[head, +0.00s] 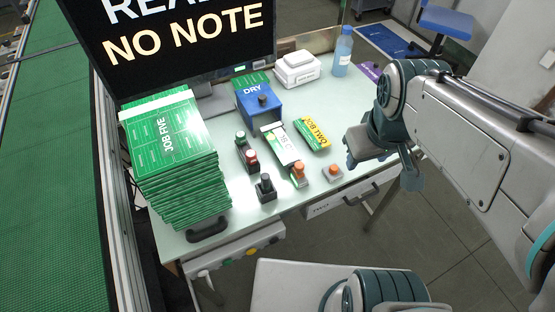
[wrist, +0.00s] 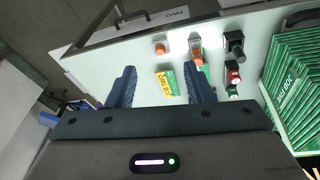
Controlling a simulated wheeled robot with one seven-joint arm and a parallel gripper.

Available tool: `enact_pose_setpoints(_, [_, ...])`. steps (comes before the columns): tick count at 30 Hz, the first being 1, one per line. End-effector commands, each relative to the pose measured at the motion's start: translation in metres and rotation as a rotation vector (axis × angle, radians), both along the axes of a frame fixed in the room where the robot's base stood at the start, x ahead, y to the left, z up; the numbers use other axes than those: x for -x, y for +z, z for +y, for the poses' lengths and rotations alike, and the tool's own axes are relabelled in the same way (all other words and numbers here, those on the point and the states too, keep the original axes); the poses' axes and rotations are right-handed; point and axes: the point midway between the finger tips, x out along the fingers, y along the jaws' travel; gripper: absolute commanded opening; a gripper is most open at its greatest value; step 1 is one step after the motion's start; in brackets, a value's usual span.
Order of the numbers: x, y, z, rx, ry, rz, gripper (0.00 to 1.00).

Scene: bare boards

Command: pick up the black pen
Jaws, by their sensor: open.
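I cannot make out a black pen in either view. A black-handled upright piece (head: 265,189), looking like a stamp, stands near the front edge of the table; it also shows in the wrist view (wrist: 235,43).
Stacked green boxes (head: 172,150) fill the table's left side. Several stamp-like pieces, including an orange-topped one (head: 299,171), stand mid-table. A blue box (head: 258,104), white box (head: 297,69) and bottle (head: 343,53) are behind. The table's right part (head: 335,105) is largely clear.

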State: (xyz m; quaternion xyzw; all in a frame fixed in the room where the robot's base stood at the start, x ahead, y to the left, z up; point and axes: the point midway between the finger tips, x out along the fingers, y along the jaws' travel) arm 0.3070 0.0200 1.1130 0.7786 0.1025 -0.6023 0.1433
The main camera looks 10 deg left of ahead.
Motion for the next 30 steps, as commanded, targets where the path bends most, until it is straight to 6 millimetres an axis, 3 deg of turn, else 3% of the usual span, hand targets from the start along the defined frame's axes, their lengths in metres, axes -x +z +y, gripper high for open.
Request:
enact_pose_setpoints(9, [-0.047,-0.024,0.074,0.215,0.946,0.118,0.47])
enact_pose_setpoints(18, [-0.067,-0.057,0.159,0.297,1.847,0.168,0.47])
enact_pose_setpoints(24, [-0.068,-0.072,0.198,0.301,2.241,0.149,0.47])
enact_pose_setpoints(30, [-0.067,-0.084,0.211,0.297,2.379,0.138,0.47])
